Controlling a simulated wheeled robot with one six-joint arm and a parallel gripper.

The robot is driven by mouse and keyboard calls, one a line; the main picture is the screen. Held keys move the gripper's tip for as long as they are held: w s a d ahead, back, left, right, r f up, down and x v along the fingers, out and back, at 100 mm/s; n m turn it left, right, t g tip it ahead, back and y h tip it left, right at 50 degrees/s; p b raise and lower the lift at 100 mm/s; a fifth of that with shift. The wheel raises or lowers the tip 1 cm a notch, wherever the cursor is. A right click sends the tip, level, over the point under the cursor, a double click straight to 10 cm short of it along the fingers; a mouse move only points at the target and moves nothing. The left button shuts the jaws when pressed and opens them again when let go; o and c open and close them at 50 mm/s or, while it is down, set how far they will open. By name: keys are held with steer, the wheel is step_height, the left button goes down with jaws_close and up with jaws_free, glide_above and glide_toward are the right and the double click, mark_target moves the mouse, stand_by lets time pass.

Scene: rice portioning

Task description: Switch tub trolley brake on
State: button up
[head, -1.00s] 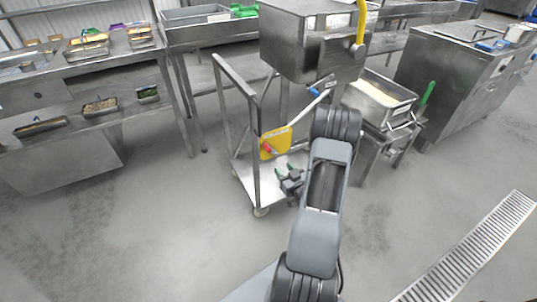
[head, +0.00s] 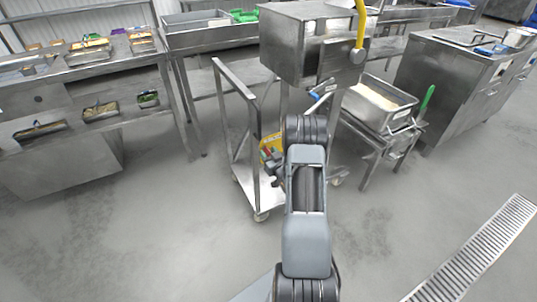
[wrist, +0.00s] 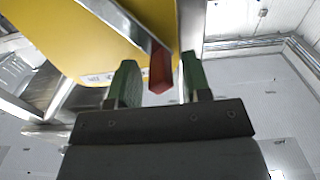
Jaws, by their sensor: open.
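The tub trolley (head: 258,190) is a steel frame with a low deck and castors, standing in the middle of the head view. A yellow plate (head: 270,142) sits on its upright, partly hidden by my arm; it fills the upper left of the wrist view (wrist: 130,28). A red lever (wrist: 158,70) hangs at the plate's edge. My gripper (wrist: 160,85) is open, its green fingers on either side of the lever's lower end. I cannot tell whether either finger touches it. In the head view my gripper is small and partly hidden beside the plate.
A steel hopper (head: 300,42) with a yellow handle stands behind the trolley. A tub of rice (head: 380,112) is on a stand to the right. A shelved bench (head: 95,68) with trays is on the left. The front floor is clear, with a drain grate (head: 470,255) at right.

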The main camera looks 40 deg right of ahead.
steer(key=shift+w, duration=0.2)
jaws_close()
stand_by(0.4)
